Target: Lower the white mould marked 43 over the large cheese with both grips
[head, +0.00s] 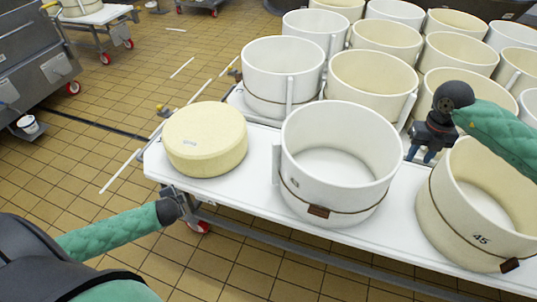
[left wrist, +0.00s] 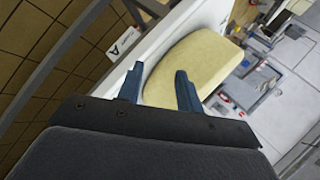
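The large cheese (head: 205,138) is a pale yellow wheel lying flat and uncovered at the left end of the white table. It also shows in the left wrist view (left wrist: 190,68). A white mould (head: 335,200) stands upright just right of it, with a brown band and a small mark too small to read. My left gripper (head: 190,207) is low at the table's front edge, below the cheese; in the left wrist view its fingers (left wrist: 158,85) are open and empty, apart from the cheese. My right gripper (head: 421,155) points down behind and between the white mould and mould 45, fingers apart and empty.
A cream mould marked 45 (head: 465,215) stands at the right of the white table (head: 240,197). Several white and cream moulds (head: 375,82) stand close together behind. The tiled floor (head: 130,165) at left is mostly clear; a steel vat (head: 35,60) stands beyond.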

